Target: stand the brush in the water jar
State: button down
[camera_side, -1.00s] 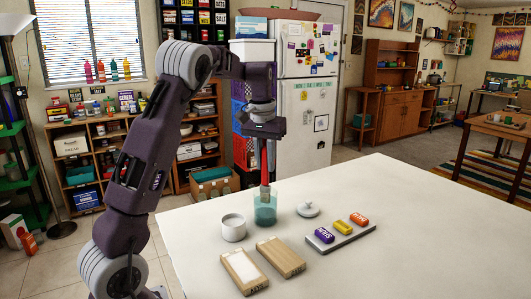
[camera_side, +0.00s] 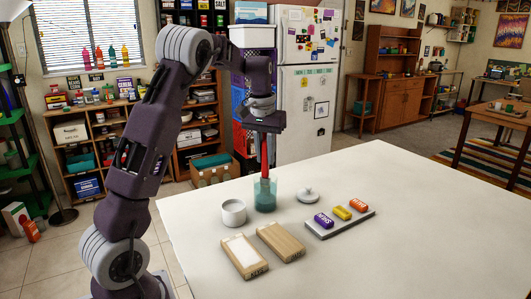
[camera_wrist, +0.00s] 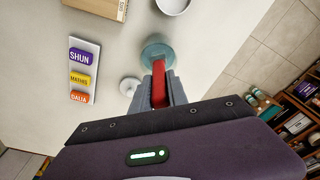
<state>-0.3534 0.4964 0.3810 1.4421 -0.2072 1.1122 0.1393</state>
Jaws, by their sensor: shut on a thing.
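My gripper (camera_side: 264,158) points down at the table and is shut on the red brush (camera_side: 265,172). The brush is roughly upright, and its lower end is inside the clear teal water jar (camera_side: 265,201). Whether its tip touches the jar bottom cannot be made out. The jar stands upright on the white table, below my gripper. In the wrist view the red handle (camera_wrist: 158,82) shows between the grey fingers, and the jar (camera_wrist: 158,48) lies just beyond them. The bristles are hidden there.
A white cup (camera_side: 233,212) stands left of the jar. A white knobbed lid (camera_side: 308,196) lies to its right. Two wooden blocks (camera_side: 280,242) lie in front. A grey tray (camera_side: 327,232) carries purple, yellow and orange labelled pieces. The table's right side is clear.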

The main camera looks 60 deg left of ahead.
jog(key=shift+f, duration=0.6)
jog(key=c, duration=1.2)
grip_release()
jog(key=shift+r, duration=4.5)
